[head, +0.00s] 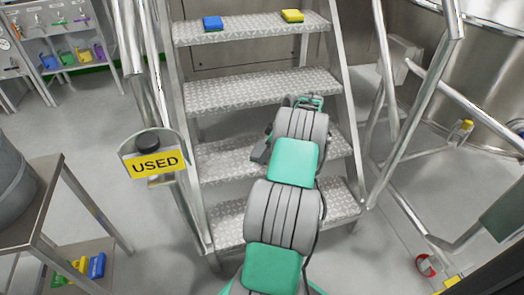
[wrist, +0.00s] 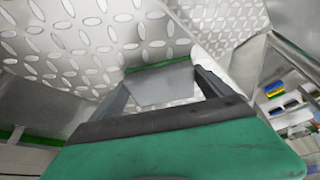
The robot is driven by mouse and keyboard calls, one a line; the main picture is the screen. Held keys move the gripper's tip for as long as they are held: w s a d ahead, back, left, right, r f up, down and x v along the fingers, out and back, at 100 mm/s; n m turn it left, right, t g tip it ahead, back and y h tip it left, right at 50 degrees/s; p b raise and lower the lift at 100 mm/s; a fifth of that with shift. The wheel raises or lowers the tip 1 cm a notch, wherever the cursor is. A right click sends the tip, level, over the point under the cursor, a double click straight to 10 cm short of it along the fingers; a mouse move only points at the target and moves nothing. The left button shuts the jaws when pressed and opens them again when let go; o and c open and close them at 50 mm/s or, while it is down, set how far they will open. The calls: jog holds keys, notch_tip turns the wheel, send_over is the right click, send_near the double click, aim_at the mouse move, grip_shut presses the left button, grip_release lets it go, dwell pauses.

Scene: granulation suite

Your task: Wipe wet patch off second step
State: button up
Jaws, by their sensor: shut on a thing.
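The steel stair has several diamond-plate treads. The second step from the bottom (head: 222,160) is partly hidden behind my arm. I cannot make out a wet patch on any visible tread. My gripper (wrist: 162,84) is shut on a pale grey block with a green edge (wrist: 160,90), seen between its two dark fingers in the wrist view. Diamond-plate metal (wrist: 85,45) fills the space beyond the block; I cannot tell whether they touch. In the head view my arm covers most of the gripper, low over the stair.
A blue pad (head: 213,23) and a yellow pad (head: 292,16) lie on the top step (head: 250,32). A yellow USED sign (head: 155,163) marks a holder left of the stair. Tubular handrails (head: 383,75) flank the stair. A steel table (head: 48,185) stands at left.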

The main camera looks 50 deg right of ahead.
jog(key=shift+s+d+p, duration=0.3)
jog(key=shift+s+d, duration=0.6)
jog(key=shift+d, duration=0.3)
jog(key=shift+f, duration=0.1)
send_near(231, 162)
jog(key=shift+d+f, duration=0.45)
jog(key=shift+f, duration=0.5)
jog(key=shift+d+f, duration=0.5)
jog(key=shift+f, duration=0.4)
jog(key=shift+d+f, duration=0.45)
jog(key=shift+f, duration=0.5)
jog(key=shift+w+a+f, duration=0.1)
jog(key=shift+w+a, duration=0.5)
jog(key=shift+a, duration=0.25)
jog(key=shift+w+a, duration=0.55)
jog(key=shift+a, duration=0.35)
jog(key=shift+d+r+p, duration=0.1)
jog(key=shift+r+p, duration=1.95)
jog(key=shift+r, duration=1)
